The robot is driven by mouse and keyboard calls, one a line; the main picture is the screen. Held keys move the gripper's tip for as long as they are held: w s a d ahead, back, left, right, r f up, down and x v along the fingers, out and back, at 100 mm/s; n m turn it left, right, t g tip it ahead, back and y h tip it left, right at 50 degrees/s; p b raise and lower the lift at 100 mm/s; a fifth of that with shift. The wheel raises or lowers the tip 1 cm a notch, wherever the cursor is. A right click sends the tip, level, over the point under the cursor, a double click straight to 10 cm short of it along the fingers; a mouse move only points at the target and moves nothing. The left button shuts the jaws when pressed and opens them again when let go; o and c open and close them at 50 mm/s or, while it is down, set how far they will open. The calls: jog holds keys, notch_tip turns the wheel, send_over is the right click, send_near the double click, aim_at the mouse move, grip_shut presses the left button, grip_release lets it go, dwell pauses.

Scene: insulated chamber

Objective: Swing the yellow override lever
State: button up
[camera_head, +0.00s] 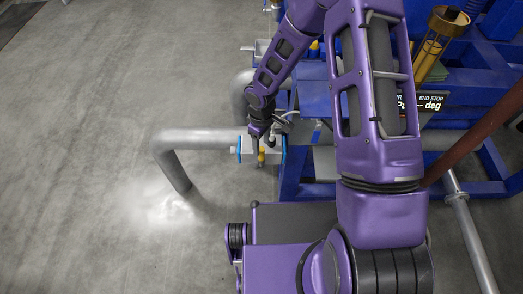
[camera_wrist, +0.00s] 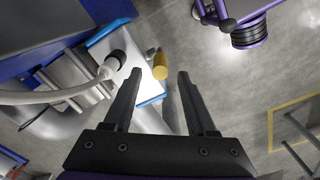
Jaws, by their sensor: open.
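The yellow lever (camera_wrist: 160,66) shows in the wrist view as a short yellow cylinder with a small grey end, beside a pale block with blue edges. In the head view it is a small yellow piece (camera_head: 261,158) just below my gripper (camera_head: 262,141). In the wrist view my gripper (camera_wrist: 158,76) is open, with two dark fingers apart. The lever lies in line with the gap, around the fingertips' level in the picture. Nothing is seen held. Whether the fingers reach around it in depth or touch it, I cannot tell.
A grey pipe (camera_head: 205,139) bends down to the floor left of the lever's block. A grey hose with a black fitting (camera_wrist: 116,58) is close to the left finger. A blue frame (camera_head: 310,102) stands behind. Floor at left is clear.

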aim_at(261, 147)
jog(key=shift+f, duration=1.7)
grip_shut()
